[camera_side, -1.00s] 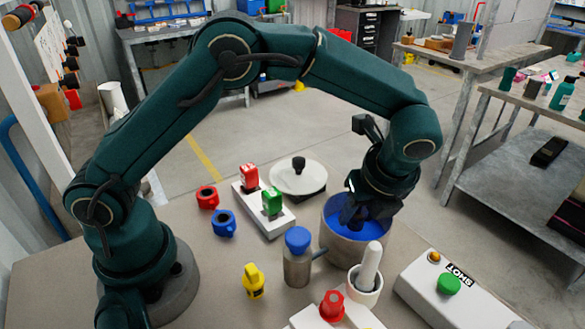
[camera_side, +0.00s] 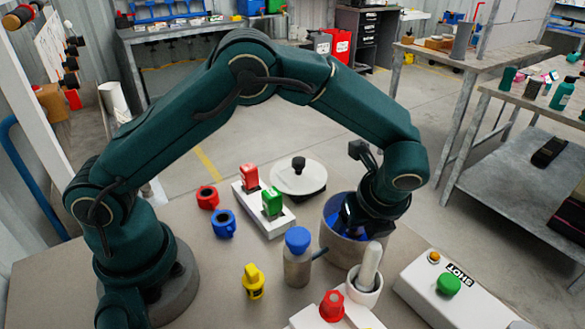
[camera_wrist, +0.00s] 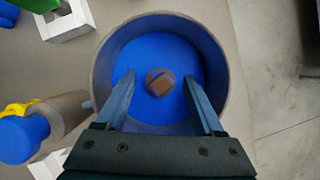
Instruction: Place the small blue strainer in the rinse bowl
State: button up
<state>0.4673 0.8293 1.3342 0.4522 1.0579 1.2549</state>
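A small blue part with a ring-shaped top (camera_side: 223,223), the likely strainer, stands on the table left of the white rack in the side view. The rinse bowl (camera_side: 327,240) is grey outside and blue inside; its rim also shows in the wrist view (camera_wrist: 226,62). My gripper (camera_wrist: 158,85) reaches down over the bowl, its two fingers wide apart. Between the fingers, inside the bowl, a small round brownish thing (camera_wrist: 159,82) shows against the blue, clear of both fingers. I cannot tell what it is. In the side view my wrist hides much of the bowl's inside.
A blue-capped bottle (camera_side: 298,258) stands close left of the bowl, and a white mortar with pestle (camera_side: 366,283) in front. The rack (camera_side: 277,226) holds red and green parts. A white lid (camera_side: 298,177), button box (camera_side: 450,290), yellow part (camera_side: 253,281) and red ring (camera_side: 207,197) surround.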

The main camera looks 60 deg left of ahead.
jog(key=shift+r, duration=0.1)
jog(key=v, duration=1.2)
jog(key=s+a+r+n+t+h, duration=0.1)
jog(key=s+a+r+n+h, duration=0.1)
jog(key=s+a+r+n, duration=0.6)
jog(key=s+a+f+n+t+h, duration=0.2)
jog(key=s+n, duration=0.5)
jog(key=n, duration=0.7)
notch_tip(320, 180, down, 3)
jog(key=shift+a+r+n+t, duration=0.15)
jog(key=shift+a+n+t, duration=0.15)
jog(key=shift+a+t, duration=0.3)
